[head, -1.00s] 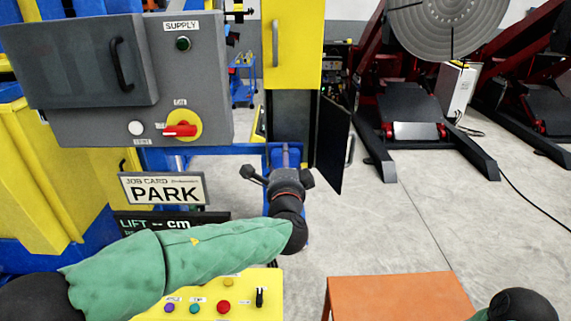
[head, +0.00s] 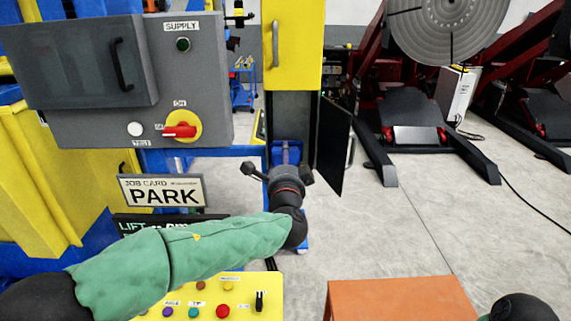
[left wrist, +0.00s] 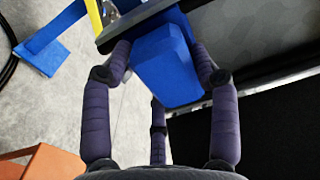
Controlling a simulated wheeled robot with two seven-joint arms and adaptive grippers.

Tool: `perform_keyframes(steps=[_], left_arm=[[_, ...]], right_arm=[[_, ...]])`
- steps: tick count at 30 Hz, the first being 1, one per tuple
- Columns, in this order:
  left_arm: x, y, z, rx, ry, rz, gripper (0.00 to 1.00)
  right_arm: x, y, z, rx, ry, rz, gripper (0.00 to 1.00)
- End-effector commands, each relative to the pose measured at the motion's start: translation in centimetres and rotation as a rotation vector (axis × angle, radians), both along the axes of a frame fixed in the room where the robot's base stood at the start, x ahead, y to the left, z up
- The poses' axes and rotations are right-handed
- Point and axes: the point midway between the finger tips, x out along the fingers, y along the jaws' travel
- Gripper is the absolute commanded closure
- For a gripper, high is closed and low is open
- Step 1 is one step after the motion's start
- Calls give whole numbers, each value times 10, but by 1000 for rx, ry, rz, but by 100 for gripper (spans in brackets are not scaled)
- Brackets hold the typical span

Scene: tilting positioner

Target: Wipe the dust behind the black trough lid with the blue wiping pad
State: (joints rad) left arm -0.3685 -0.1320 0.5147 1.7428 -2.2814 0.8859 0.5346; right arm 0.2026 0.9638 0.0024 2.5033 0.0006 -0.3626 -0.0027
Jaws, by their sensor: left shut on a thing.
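My left gripper (head: 280,178) is at the middle of the head view, in front of the dark opening under the yellow column. In the left wrist view its fingers (left wrist: 162,58) are shut on the blue wiping pad (left wrist: 168,78). The pad's far end meets or lies just under a dark slab (left wrist: 142,22); I cannot tell whether they touch. A black panel (head: 334,148), which looks like the trough lid, stands swung out at the right of the opening (head: 292,112). I can make out no dust.
An orange surface (head: 400,300) is at the lower right.

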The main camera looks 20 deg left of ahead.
Motion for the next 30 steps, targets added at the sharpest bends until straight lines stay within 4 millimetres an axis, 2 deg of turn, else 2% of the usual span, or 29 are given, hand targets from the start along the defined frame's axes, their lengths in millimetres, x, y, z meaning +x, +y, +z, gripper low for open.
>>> perform_keyframes(steps=[8, 21, 30], left_arm=[[2, 1, 4, -1, -1, 0, 66], [0, 0, 37, -1, -2, 0, 66], [1, 0, 39, -1, -1, -1, 66]], right_arm=[[0, 0, 0, 0, 0, 0, 71], [0, 0, 6, 0, 0, 0, 71], [0, 0, 2, 0, 0, 0, 71]])
